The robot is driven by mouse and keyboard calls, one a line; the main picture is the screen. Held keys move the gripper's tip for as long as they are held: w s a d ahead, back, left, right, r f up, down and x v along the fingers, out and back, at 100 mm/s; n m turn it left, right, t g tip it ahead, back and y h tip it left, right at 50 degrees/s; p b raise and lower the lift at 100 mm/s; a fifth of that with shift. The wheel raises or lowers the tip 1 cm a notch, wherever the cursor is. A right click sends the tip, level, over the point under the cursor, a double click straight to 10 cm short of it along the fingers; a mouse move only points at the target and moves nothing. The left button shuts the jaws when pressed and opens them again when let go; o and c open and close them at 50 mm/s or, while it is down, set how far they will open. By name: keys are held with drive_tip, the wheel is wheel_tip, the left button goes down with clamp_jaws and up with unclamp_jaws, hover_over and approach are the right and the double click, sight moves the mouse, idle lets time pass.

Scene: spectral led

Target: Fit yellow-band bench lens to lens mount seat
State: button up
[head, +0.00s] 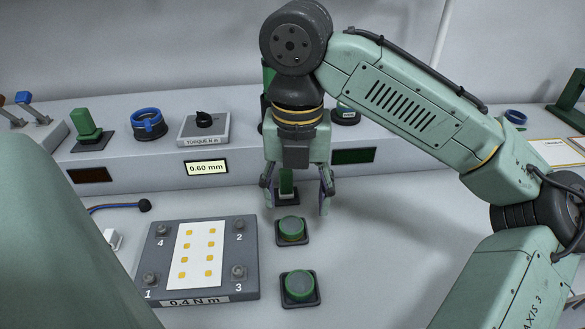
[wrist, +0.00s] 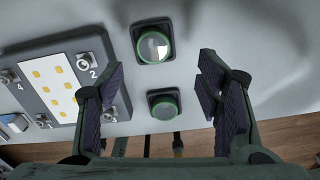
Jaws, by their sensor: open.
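My gripper (head: 297,205) is open and empty, pointing down above the grey bench. It also shows in the wrist view (wrist: 156,85), with a finger on either side. I cannot tell which is the lens mount seat. No lens with a yellow band can be made out. A small green block (head: 286,182) shows between the fingers.
A dark plate (head: 160,235) with corner screws and a white panel lies left of the green-rimmed pieces. A raised ledge behind carries a blue ring (head: 148,123), a torque dial (head: 204,122) and a green block (head: 86,125). Bench right of the pieces is clear.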

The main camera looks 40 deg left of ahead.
sight(291, 225)
drive_tip(key=f, duration=0.6)
drive_tip(key=shift+s+a+f, duration=0.25)
drive_tip(key=shift+a+f, duration=0.1)
drive_tip(key=c, duration=1)
wheel_tip(291, 225, up, 10)
